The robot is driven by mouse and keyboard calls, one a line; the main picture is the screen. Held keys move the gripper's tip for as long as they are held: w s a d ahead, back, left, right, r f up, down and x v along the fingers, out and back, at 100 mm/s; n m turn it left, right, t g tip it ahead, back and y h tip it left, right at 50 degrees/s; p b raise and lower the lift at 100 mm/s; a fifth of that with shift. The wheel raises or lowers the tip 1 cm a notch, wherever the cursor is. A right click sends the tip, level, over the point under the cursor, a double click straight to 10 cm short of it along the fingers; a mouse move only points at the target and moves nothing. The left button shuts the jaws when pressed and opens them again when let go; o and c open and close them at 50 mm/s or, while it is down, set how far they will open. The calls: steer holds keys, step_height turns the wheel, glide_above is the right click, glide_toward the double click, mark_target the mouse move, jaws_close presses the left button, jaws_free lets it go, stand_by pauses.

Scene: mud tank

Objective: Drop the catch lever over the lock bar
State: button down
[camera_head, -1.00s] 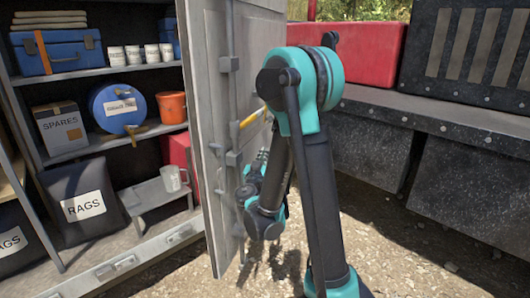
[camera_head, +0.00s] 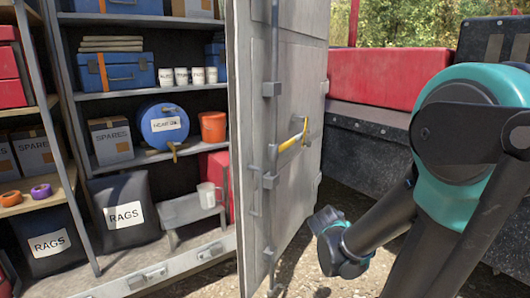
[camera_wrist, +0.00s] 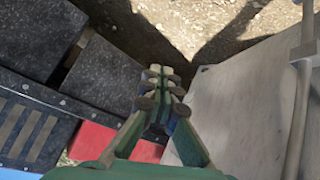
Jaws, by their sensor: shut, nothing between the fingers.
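The grey cabinet door (camera_head: 300,80) stands open, in the middle of the head view. A long upright lock bar (camera_head: 274,60) runs down the door in brackets. A yellow-handled lever (camera_head: 292,142) sticks out about halfway up; I take it for the catch lever. It slants slightly and I cannot tell how it meets the bar. In the wrist view, my gripper (camera_wrist: 163,78) is shut and empty, left of the pale door panel (camera_wrist: 235,110) and apart from the bar (camera_wrist: 298,115) at the right edge. The fingers are not clearly visible in the head view.
Open shelves left of the door hold a blue toolbox (camera_head: 113,73), a blue drum (camera_head: 163,125), an orange bucket (camera_head: 212,126) and rag bags (camera_head: 124,213). A dark bench with a red box (camera_head: 375,74) stands behind. Gravel ground lies right of the door.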

steer(key=s+a+f+n+g+y, duration=0.2)
steer(key=s+a+f+y, duration=0.15)
steer(key=s, duration=0.25)
steer(key=s+a+f+n+g+y, duration=0.1)
steer(key=s+a+f+y, duration=0.1)
steer(key=s+a, duration=0.3)
steer(key=m+t+h, duration=0.2)
steer(key=m+t, duration=0.2)
steer(key=m, duration=0.1)
glide_toward(309, 143)
steer(key=shift+n, duration=0.3)
steer(key=x, duration=0.7)
